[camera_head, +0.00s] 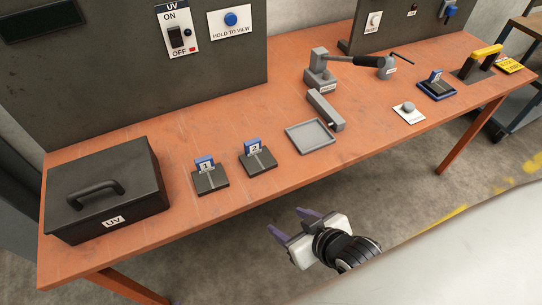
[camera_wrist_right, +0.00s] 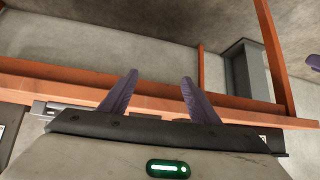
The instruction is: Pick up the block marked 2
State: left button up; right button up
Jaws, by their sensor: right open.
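My right gripper (camera_head: 286,223) is open and empty, off the table's front edge and apart from the blocks. Its two purple fingers (camera_wrist_right: 152,98) also show in the right wrist view, spread with nothing between them. The blocks do not show in the wrist view. My left gripper is not in view.
A black box (camera_head: 105,190) with a handle and UV label stands at the left. A shallow grey tray (camera_head: 310,136) and a grey lever device (camera_head: 322,72) lie right of the blocks. Dark panels (camera_head: 130,75) rise behind. The table front (camera_head: 225,207) before the blocks is clear.

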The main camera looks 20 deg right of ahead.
jog(key=w+r, duration=0.1)
jog(key=r, duration=0.1)
jog(key=w+r+t+b, duration=0.1)
jog(key=w+r, duration=0.1)
jog(key=w+d+r+t+b, duration=0.1)
jog(key=w+r, duration=0.1)
jog(key=shift+m+h, duration=0.4)
jog(key=t, duration=0.2)
send_near(254, 146)
jog(key=shift+w+f+t+b, duration=0.2)
jog(key=shift+w+f, duration=0.1)
jog(key=shift+w, duration=0.3)
jog(key=shift+w+f+t+b, duration=0.15)
jog(key=shift+w+f, duration=0.2)
jog(key=shift+w, duration=0.3)
jog(key=x, duration=0.5)
jog(key=shift+w+a+f+b, duration=0.15)
jog(key=shift+w+f+b, duration=0.05)
jog(key=shift+f+b, duration=0.15)
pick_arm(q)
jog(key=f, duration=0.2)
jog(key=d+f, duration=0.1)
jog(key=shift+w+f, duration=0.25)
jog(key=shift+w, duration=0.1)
pick_arm(e)
grip_shut()
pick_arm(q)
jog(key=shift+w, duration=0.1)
pick_arm(e)
jog(key=shift+r, duration=0.2)
